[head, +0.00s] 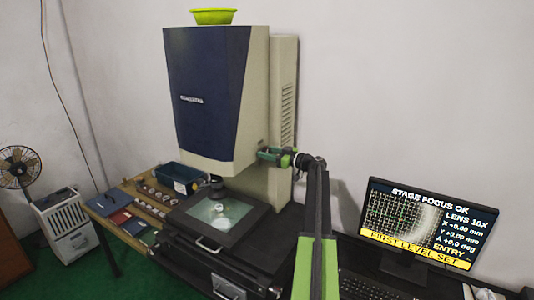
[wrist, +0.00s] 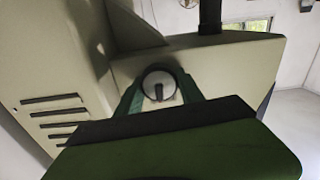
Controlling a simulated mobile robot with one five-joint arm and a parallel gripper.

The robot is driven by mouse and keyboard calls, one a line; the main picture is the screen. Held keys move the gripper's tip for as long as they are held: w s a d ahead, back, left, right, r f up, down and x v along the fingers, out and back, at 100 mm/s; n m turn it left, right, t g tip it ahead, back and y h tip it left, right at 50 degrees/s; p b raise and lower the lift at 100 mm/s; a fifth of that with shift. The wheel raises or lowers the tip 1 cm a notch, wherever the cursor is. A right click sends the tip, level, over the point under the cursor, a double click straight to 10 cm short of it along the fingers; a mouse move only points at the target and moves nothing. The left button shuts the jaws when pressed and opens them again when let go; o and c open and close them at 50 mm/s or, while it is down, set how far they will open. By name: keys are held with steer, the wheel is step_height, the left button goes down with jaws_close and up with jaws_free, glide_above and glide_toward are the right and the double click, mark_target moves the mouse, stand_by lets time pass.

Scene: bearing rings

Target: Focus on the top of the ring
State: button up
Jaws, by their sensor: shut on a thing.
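A tall blue and beige measuring machine (head: 208,95) stands against the wall. On its lit glass stage (head: 201,209), under the lens (head: 216,183), lies a small pale round thing (head: 221,222) that looks like the ring. My gripper (head: 264,154) is at the machine's right side. In the wrist view its green fingers are shut on a round grey knob (wrist: 158,84) with a dark bar across its face.
A wooden bench (head: 107,222) on the left holds a dark blue bin (head: 180,177), booklets and several small rings. A green bowl (head: 213,16) sits on top of the machine. A keyboard (head: 366,287) lies below the monitor. A fan (head: 19,167) stands far left.

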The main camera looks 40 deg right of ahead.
steer(key=m, duration=0.5)
steer(key=shift+d, duration=0.1)
steer(key=m, duration=0.4)
steer(key=shift+f+m, duration=0.1)
steer(key=shift+m, duration=0.2)
steer(key=m, duration=0.4)
steer(key=shift+d, duration=0.1)
steer(key=m, duration=0.4)
steer(key=shift+f+m, duration=0.15)
steer(key=shift+m, duration=0.45)
steer(key=o, duration=1.4)
steer(key=v, duration=1.7)
steer(key=shift+s, duration=0.25)
